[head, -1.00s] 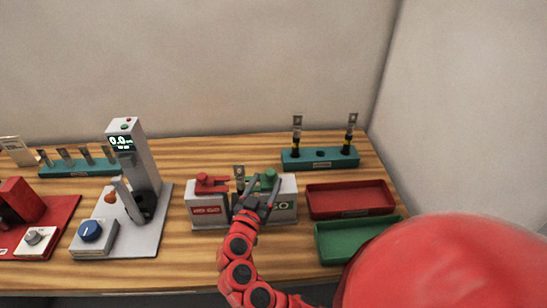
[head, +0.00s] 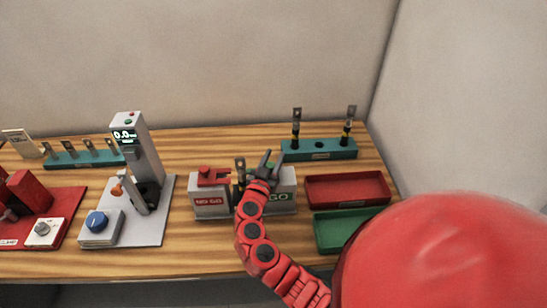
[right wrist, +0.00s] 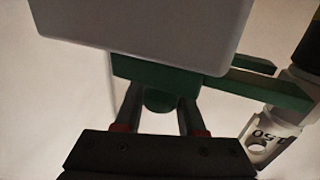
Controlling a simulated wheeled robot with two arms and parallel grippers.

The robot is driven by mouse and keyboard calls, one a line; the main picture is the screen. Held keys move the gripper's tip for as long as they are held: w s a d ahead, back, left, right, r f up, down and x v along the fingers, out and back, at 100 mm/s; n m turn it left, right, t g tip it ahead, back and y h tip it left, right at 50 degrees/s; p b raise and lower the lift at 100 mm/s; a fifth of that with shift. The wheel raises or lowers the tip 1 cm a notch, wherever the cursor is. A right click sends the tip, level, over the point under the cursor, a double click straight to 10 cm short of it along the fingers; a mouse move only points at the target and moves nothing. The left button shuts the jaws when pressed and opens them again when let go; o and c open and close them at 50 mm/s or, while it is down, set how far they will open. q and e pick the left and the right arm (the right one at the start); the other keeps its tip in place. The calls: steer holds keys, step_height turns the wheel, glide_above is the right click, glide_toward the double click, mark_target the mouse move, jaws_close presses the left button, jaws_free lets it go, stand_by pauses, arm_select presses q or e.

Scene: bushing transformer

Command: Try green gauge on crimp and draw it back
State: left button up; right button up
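The green gauge (right wrist: 210,85) shows in the right wrist view, beside a pale block (right wrist: 150,25). Two green prongs reach right towards a metal lug marked 150 (right wrist: 270,140), the crimp's terminal, which appears apart from my fingers. In the head view the crimp (head: 240,167) stands upright between the NO-GO and GO blocks. My right gripper (head: 268,160) is over the GO block (head: 284,190) and mostly hides the green gauge there. In the right wrist view its fingers (right wrist: 159,108) stand apart either side of a green tab, with small gaps visible. My left gripper is out of view.
The NO-GO block (head: 211,202) with a red gauge (head: 213,176) stands just left of the crimp. A red tray (head: 347,189) and green tray (head: 335,231) lie right. A teal rack (head: 318,150) with two cables stands behind. A grey tester (head: 142,150) stands left.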

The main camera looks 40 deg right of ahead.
jaws_close()
stand_by(1.0)
